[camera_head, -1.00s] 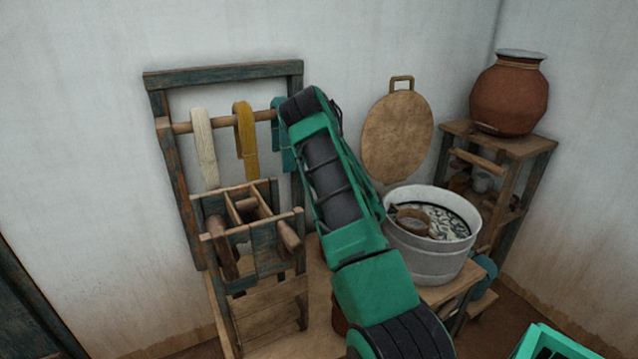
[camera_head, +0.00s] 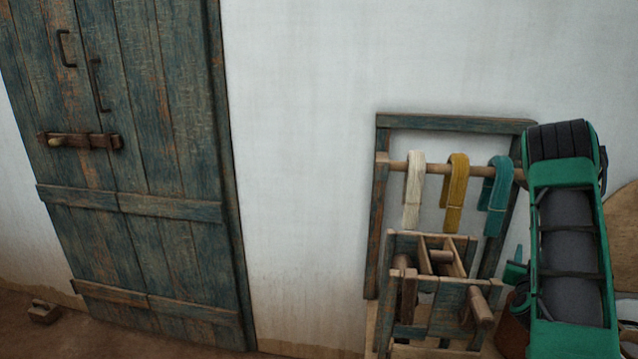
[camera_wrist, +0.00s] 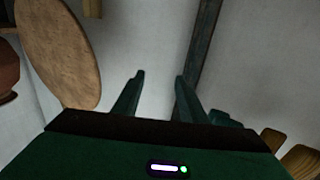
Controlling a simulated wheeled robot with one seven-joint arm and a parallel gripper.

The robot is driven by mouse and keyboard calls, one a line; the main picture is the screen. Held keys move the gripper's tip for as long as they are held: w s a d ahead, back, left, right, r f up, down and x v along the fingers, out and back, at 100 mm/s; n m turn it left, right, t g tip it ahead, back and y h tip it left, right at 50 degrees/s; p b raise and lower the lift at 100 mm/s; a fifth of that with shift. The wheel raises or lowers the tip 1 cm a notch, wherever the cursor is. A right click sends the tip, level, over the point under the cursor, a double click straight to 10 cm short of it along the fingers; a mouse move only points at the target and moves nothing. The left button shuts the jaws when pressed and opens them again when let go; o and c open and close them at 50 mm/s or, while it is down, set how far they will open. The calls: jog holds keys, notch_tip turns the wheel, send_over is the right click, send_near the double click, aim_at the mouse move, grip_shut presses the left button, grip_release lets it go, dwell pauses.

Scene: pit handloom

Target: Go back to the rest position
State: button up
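My gripper (camera_wrist: 160,76) shows in the wrist view with its two dark green fingers apart. Nothing is seen between them; the pale wall lies behind. In the head view my green and black arm stands at the right edge, in front of the right side of a wooden rack (camera_head: 450,122).
White (camera_head: 413,190), yellow (camera_head: 455,193) and teal (camera_head: 496,196) skeins hang on the rack's rod. A slatted wooden holder (camera_head: 445,310) stands below. A bolted plank door (camera_head: 165,170) is at left, with bare wall between. A round board (camera_wrist: 57,50) shows in the wrist view.

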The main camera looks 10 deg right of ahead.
jog(key=s+d+r+n+g+y, duration=0.1)
jog(key=s+d+r+g+y, duration=0.1)
jog(key=s+d+r, duration=0.25)
jog(key=s+a+n+g+y, duration=0.1)
jog(key=s+a+g+y, duration=0.25)
jog(key=a, duration=0.65)
jog(key=s+a+g+y, duration=0.2)
jog(key=s+a+y, duration=0.25)
jog(key=a, duration=0.55)
jog(key=s+a+r+g+y, duration=0.1)
jog(key=s+a+r+g, duration=0.1)
jog(key=s+a, duration=0.6)
jog(key=s+a+r+g+y, duration=0.1)
jog(key=s+a+g, duration=0.3)
jog(key=s, duration=0.9)
jog(key=a, duration=0.3)
jog(key=shift+a+r, duration=0.4)
jog(key=shift+c, duration=1)
jog(key=shift+d, duration=0.1)
